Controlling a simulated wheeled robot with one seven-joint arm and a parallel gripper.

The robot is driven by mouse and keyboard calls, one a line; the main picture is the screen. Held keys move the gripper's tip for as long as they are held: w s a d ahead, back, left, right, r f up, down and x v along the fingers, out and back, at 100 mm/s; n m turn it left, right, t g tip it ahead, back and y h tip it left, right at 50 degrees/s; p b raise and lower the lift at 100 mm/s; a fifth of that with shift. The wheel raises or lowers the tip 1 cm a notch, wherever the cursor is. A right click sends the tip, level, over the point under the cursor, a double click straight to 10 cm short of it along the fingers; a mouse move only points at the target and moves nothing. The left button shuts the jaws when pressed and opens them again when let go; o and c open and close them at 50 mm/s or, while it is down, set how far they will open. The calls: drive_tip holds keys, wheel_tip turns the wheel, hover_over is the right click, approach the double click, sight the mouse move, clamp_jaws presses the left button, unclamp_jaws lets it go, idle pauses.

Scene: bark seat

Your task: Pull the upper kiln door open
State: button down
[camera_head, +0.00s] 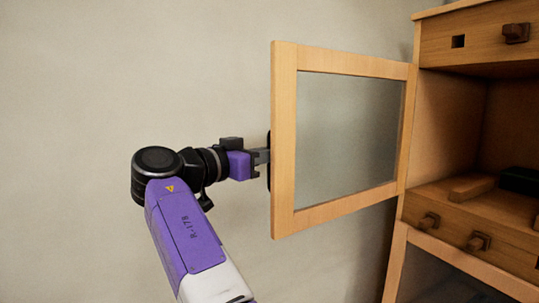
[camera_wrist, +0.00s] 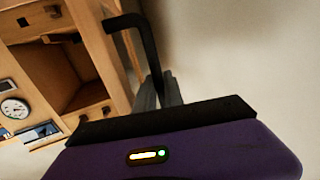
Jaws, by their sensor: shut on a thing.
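The upper kiln door (camera_head: 284,140), a light wooden frame around a glass pane, stands swung wide open from the cabinet in the head view. Its hinge side is at the right, against the cabinet's front edge. My gripper (camera_head: 263,157) is at the door's free left edge, shut on the dark door handle (camera_head: 269,174). The handle is mostly hidden behind the frame in the head view. In the wrist view the black handle (camera_wrist: 147,45) bends out beside the door's wooden edge (camera_wrist: 97,48), and my grey fingers (camera_wrist: 160,92) close around its lower part.
The wooden cabinet (camera_head: 447,130) stands at the right with its upper compartment exposed. A drawer with knobs (camera_head: 467,226) lies below it, and another drawer (camera_head: 475,38) above. A clock (camera_wrist: 14,109) shows in the wrist view. The plain wall (camera_head: 120,70) at left has nothing before it except my arm.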

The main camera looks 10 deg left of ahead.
drive_tip(key=shift+w+f, duration=0.1)
drive_tip(key=c, duration=1.7)
unclamp_jaws()
drive_tip(key=shift+c, duration=0.2)
drive_tip(key=shift+a, duration=0.1)
drive_tip(key=b+v, duration=0.1)
drive_tip(key=v, duration=0.6)
drive_tip(key=shift+s+a, duration=0.2)
drive_tip(key=shift+s, duration=0.15)
